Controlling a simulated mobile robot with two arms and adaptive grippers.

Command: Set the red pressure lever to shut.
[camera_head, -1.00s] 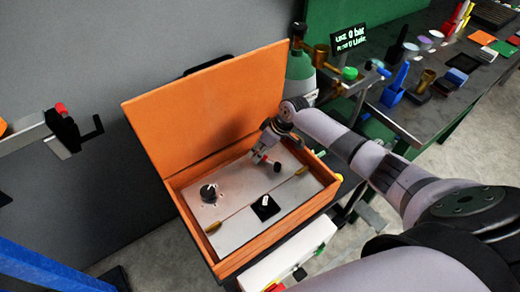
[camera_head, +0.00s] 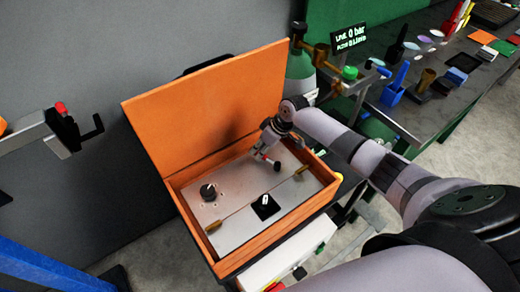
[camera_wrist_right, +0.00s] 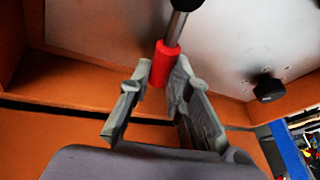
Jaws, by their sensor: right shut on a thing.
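The red pressure lever shows in the right wrist view as a red sleeve (camera_wrist_right: 163,63) on a silver rod with a black end at the top. My right gripper (camera_wrist_right: 158,88) has its two fingers around the lower part of the red sleeve. In the head view, my right gripper (camera_head: 264,150) is over the far right part of the grey panel (camera_head: 228,208) inside the orange box. The lever's rod with a black end (camera_head: 277,166) shows just below the fingers; its red part is hidden there. My left gripper is not in view.
The orange lid (camera_head: 205,105) stands open behind the panel. A black knob (camera_head: 208,192) and a black square switch (camera_head: 266,206) are on the panel. A green-grey cylinder (camera_head: 300,72) stands behind; a sign (camera_head: 348,38) shows 0 bar. A cluttered bench (camera_head: 440,95) is at right.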

